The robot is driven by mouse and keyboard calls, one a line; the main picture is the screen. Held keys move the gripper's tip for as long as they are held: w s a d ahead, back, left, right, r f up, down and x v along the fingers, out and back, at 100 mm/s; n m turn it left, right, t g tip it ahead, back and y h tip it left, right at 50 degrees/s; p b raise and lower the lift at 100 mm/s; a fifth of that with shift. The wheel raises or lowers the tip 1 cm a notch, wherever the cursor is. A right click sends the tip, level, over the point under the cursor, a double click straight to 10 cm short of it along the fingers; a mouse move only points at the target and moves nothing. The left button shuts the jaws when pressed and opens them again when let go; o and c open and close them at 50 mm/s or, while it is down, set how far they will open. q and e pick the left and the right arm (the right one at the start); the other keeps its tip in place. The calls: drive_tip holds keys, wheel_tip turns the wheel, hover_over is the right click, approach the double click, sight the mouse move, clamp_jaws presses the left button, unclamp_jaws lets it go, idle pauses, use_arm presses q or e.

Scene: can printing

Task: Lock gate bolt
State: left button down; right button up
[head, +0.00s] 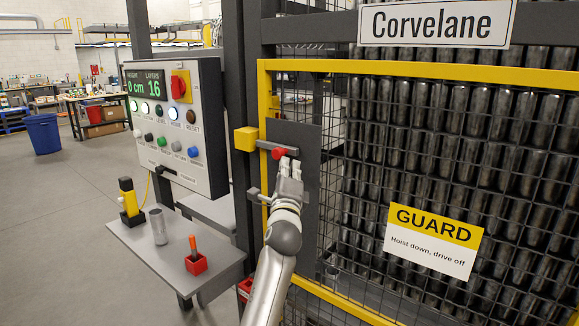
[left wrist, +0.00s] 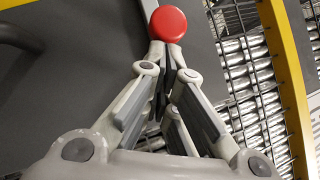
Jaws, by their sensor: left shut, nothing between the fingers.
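The gate bolt (head: 266,145) is a grey bar that runs from a yellow block (head: 245,139) on the post to the gate's dark plate (head: 305,140). A red knob (head: 279,153) sits on the bolt; it shows as a round red disc in the left wrist view (left wrist: 168,24). My left gripper (head: 290,164) is shut and empty, with its fingertips right at the knob. In the left wrist view the closed fingertips (left wrist: 166,50) meet just below the knob; I cannot tell whether they touch it. My right gripper is not in view.
The yellow-framed mesh gate (head: 400,71) carries a GUARD sign (head: 433,240), with dark cans behind it. A control panel (head: 175,125) stands left of the post. Below it, a grey shelf (head: 165,262) holds a yellow-black device (head: 130,198), a can (head: 158,227) and a red holder (head: 196,264).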

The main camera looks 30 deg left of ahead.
sight(271, 149)
use_arm(q)
drive_tip(key=a, duration=0.4)
drive_tip(key=shift+w+a+p, duration=0.15)
drive_tip(key=shift+a+p, duration=0.1)
drive_tip(key=shift+p, duration=0.1)
